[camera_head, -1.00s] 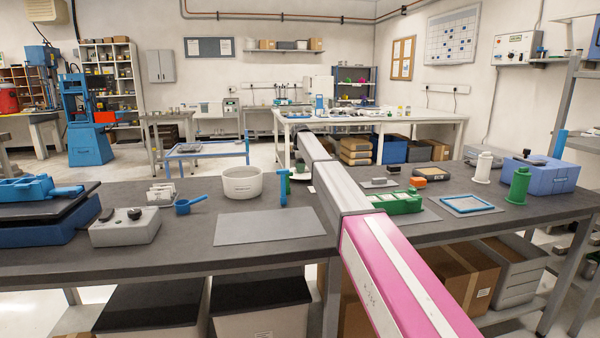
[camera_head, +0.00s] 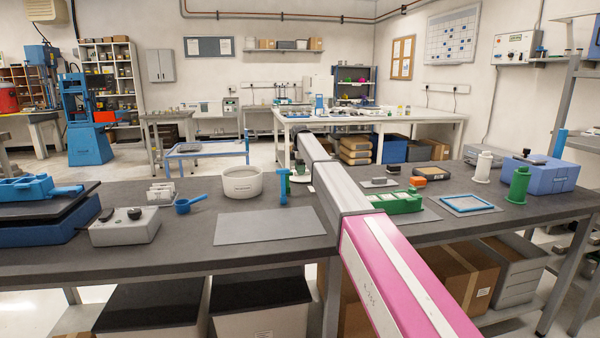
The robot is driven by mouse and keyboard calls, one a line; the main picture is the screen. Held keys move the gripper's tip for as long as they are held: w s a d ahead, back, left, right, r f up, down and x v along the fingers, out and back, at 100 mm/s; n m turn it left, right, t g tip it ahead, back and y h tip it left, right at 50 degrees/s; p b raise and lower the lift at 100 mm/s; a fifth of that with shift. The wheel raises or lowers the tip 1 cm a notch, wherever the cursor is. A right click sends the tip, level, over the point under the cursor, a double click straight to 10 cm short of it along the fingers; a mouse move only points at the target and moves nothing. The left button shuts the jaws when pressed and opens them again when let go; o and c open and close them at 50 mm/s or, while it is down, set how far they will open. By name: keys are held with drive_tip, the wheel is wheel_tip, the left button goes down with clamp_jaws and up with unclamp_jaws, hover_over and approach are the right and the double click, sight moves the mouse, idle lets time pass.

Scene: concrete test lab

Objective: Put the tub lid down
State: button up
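The tub (camera_head: 242,184) is white, round and open at the top, standing on the dark workbench left of my arm. A pale, flat, round piece (camera_head: 301,178), which looks like the tub lid, shows just right of the blue upright tool; my arm covers part of it. My gripper (camera_head: 299,167) is mostly hidden behind my own arm; only a small dark part shows, just above the pale piece. I cannot see its fingertips, or whether it holds the piece or the piece touches the bench.
A bare grey mat (camera_head: 270,226) lies in front of the tub. A blue T-shaped tool (camera_head: 283,187) stands near my arm, and a blue scoop (camera_head: 190,204) lies left of the tub. A green rack (camera_head: 397,202) and a green spool (camera_head: 518,185) stand to the right.

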wheel_tip(320, 180, up, 11)
drive_tip(key=shift+r, duration=0.2)
idle(0.4)
